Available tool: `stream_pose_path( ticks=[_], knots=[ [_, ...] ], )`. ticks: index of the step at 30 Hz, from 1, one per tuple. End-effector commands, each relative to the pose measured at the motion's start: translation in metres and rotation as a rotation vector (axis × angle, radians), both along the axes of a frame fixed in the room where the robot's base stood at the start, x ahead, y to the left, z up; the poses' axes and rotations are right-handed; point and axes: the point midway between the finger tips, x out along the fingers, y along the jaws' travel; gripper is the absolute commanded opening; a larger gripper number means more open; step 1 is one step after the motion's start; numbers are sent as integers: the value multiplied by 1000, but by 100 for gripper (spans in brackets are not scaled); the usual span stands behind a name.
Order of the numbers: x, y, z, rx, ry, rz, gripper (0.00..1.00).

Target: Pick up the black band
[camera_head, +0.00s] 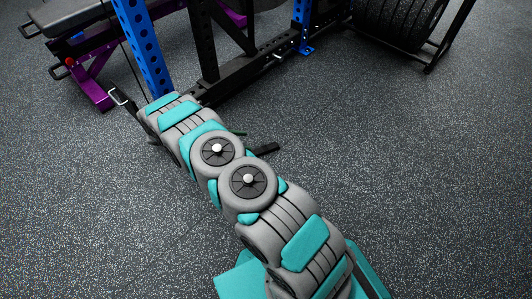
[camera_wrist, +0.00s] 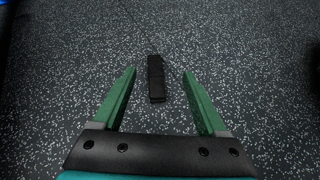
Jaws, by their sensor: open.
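The black band (camera_wrist: 156,80) lies on the speckled floor in the wrist view, a narrow dark strip running away from me. In the head view a dark piece (camera_head: 264,150) of it shows just right of my arm; the rest is hidden behind the arm. My gripper (camera_wrist: 159,72) is open and empty, with its two green fingers apart. The band appears between the fingers in the wrist view, with a gap on each side. It looks to be beyond the fingers, on the floor, not touched. In the head view my gripper is mostly hidden by my arm.
A blue rack post (camera_head: 143,45) and black rack frame (camera_head: 250,65) stand beyond my arm. A purple-framed bench (camera_head: 92,80) is at upper left. Black weight plates (camera_head: 400,22) sit on a stand at upper right. The floor at right is clear.

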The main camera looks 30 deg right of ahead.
Motion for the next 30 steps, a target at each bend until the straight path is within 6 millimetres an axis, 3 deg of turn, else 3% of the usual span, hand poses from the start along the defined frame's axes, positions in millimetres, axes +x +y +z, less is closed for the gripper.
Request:
stream_pose_path(
  ticks=[1, 3, 7, 14, 30],
  knots=[
    [1, 0, -19, -18, 19, 26, 75],
    [4, -1, -36, -39, 38, 58, 75],
    [7, -3, -58, -68, 65, 101, 75],
    [8, -9, -71, -86, 79, 126, 75],
    [1, -66, -99, -86, 78, 126, 75]
  ],
)
